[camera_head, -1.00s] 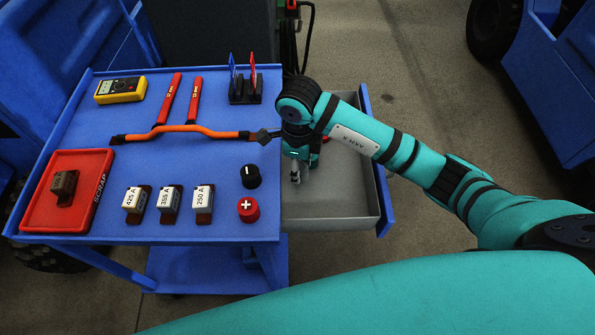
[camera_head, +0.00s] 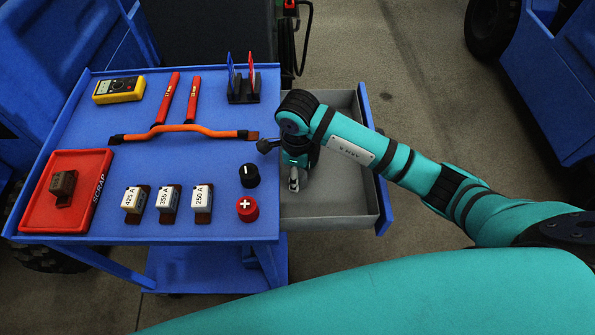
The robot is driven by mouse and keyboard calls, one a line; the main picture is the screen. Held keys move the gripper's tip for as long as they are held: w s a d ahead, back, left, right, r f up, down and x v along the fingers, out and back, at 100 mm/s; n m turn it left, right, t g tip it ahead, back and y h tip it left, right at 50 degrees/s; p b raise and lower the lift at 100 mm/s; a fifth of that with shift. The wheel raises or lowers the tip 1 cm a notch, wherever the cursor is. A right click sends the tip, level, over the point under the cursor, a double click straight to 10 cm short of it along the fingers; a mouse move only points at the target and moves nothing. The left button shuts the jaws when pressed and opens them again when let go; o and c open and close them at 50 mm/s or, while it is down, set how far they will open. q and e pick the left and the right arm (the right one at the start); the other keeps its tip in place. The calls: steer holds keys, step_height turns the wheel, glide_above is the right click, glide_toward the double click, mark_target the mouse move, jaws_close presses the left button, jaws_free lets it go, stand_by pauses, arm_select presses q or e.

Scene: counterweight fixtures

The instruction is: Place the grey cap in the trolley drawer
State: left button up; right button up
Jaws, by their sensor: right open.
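The dark grey cap (camera_head: 249,175) with a white minus mark stands on the trolley's blue top near its right edge. A red cap (camera_head: 247,209) with a plus mark stands just in front of it. The trolley drawer (camera_head: 336,221) is pulled out on the right, its grey floor partly hidden by my right arm. My right gripper (camera_head: 294,184) is open, pointing down over the left part of the drawer, to the right of the grey cap and apart from it. My left gripper is out of view.
On the top stand three labelled fuses (camera_head: 168,200), a red scrap tray (camera_head: 88,205) holding a brown block, an orange cable (camera_head: 185,129), a yellow multimeter (camera_head: 119,89), two red tools (camera_head: 170,99) and a dark rack (camera_head: 243,87). The front part of the drawer looks clear.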

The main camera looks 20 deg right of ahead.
step_height(320, 180, up, 12)
steer(key=shift+b, duration=0.4)
steer(key=shift+s, duration=0.1)
stand_by(0.4)
